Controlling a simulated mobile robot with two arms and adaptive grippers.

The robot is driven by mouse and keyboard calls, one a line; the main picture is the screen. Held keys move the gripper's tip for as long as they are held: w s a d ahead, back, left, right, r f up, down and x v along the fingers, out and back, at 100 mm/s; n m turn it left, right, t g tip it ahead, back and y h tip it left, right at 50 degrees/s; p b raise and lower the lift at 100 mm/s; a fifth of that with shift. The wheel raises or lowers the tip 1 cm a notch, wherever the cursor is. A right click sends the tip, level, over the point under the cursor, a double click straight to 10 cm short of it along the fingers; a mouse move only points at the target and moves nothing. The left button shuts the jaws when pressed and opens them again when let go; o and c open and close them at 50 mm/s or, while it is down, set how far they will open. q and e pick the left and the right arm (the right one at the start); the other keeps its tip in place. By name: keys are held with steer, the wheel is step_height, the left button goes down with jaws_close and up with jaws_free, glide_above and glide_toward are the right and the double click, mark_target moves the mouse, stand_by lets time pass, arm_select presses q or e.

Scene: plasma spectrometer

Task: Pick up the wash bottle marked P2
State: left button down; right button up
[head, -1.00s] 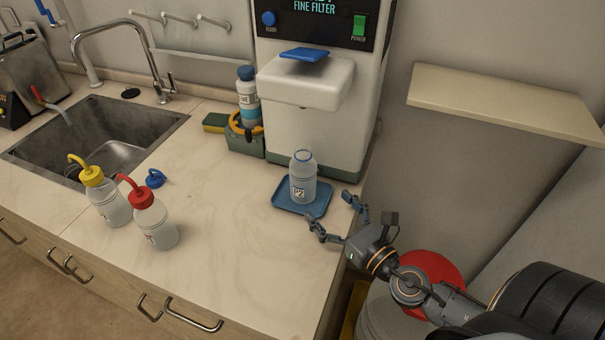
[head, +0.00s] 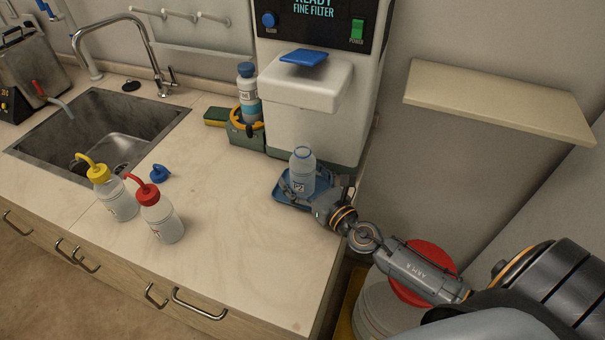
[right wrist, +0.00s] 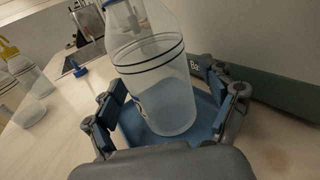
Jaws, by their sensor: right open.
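The wash bottle marked P2 (head: 302,172) is translucent, has no spout cap on it, and stands upright on a small blue tray (head: 281,194) in front of the filter machine. My right gripper (head: 308,185) is open at the tray, with its fingers on either side of the bottle's lower part. In the right wrist view the bottle (right wrist: 158,85) stands between the two open fingers (right wrist: 165,100), and I see a gap on the right side. Its label is mostly turned away there. My left gripper is not in view.
A red-capped bottle (head: 160,217) and a yellow-capped bottle (head: 116,198) stand left, with a blue spout cap (head: 160,173) behind them. The fine filter machine (head: 313,125) rises behind the tray. A blue-capped bottle (head: 248,92) stands in a green holder. A shelf (head: 500,101) juts out right.

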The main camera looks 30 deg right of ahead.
steer(key=shift+r, duration=0.1)
steer(key=c, duration=1.5)
